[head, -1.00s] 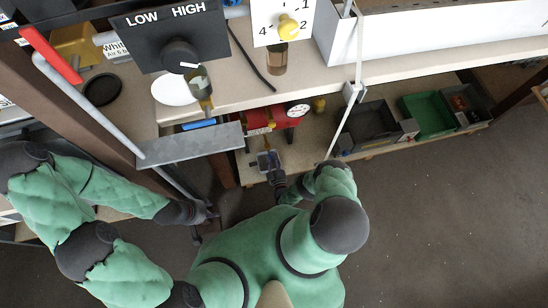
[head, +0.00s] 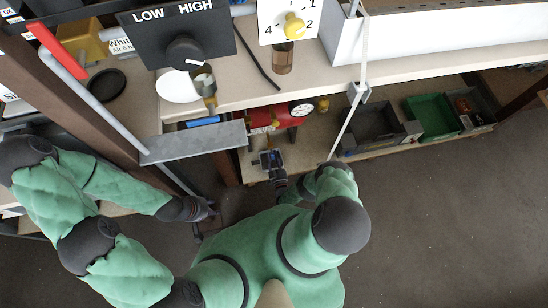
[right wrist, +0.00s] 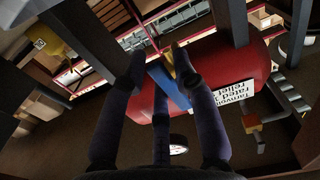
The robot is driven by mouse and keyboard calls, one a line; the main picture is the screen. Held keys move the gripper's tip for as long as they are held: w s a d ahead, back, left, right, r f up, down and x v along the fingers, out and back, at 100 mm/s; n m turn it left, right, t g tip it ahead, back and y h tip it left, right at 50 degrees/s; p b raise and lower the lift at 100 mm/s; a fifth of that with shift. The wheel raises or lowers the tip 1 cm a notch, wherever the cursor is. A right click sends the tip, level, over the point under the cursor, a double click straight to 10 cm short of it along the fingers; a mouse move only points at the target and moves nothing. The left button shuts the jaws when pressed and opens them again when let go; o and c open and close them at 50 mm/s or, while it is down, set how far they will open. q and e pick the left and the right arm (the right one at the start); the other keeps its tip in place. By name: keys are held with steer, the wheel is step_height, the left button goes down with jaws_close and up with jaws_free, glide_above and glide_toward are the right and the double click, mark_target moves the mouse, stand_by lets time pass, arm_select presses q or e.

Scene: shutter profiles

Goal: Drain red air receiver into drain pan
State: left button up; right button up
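The red air receiver (head: 262,119) lies on the shelf under the bench in the head view, partly hidden by a grey plate, with a round gauge (head: 302,109) at its right end. In the right wrist view the receiver (right wrist: 225,65) shows large, with a white label. My right gripper (head: 270,160) is in front of the receiver. Its dark fingers stand apart in the wrist view (right wrist: 158,68), with a blue bar (right wrist: 168,88) and a yellow part (right wrist: 168,62) between or just beyond them; contact is unclear. My left gripper (head: 208,211) is low at the left, its fingers unclear. I cannot identify a drain pan.
A grey plate (head: 195,142) juts out left of the receiver. A thin pale post (head: 347,122) stands to the right. Grey (head: 372,128) and green (head: 432,115) bins sit further right on the shelf. Open floor (head: 440,220) lies at the right.

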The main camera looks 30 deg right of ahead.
steer(key=shift+o, duration=0.2)
steer(key=v, duration=0.7)
steer(key=shift+s, duration=0.3)
steer(key=shift+w, duration=0.1)
